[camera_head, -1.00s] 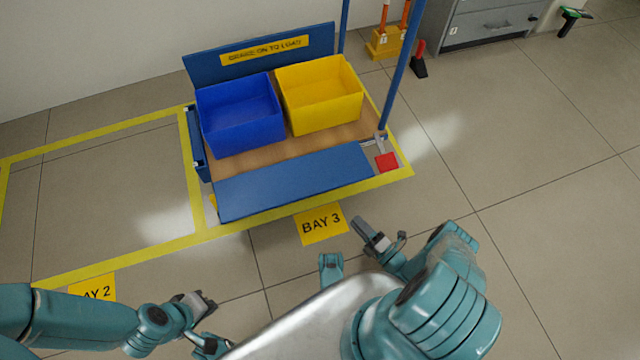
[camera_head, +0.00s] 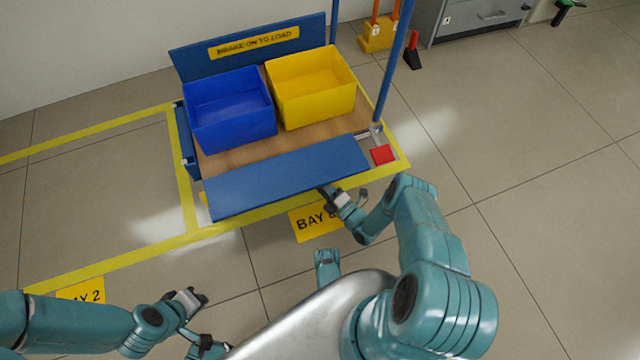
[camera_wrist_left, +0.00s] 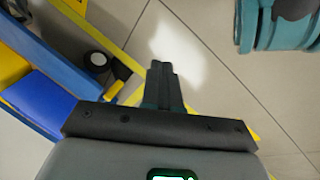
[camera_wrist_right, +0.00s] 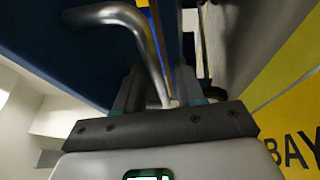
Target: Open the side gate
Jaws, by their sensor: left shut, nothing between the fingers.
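The side gate is taken to be the long blue panel (camera_head: 285,177) on the cart's near side; it shows its broad face and lies tilted. My right gripper (camera_head: 326,191) is at the panel's near edge, right of its middle. In the right wrist view a bent metal bar handle (camera_wrist_right: 140,22) runs down from the blue panel (camera_wrist_right: 60,55). Its lower end lies between the parted fingers of my right gripper (camera_wrist_right: 157,92); contact cannot be told. My left gripper (camera_head: 198,299) is shut and empty above the floor, away from the cart; it also shows in the left wrist view (camera_wrist_left: 163,72).
A blue bin (camera_head: 230,105) and a yellow bin (camera_head: 310,88) stand on the cart's wooden deck (camera_head: 225,160). A blue post (camera_head: 395,65) rises at its right, near a red pedal (camera_head: 382,154).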

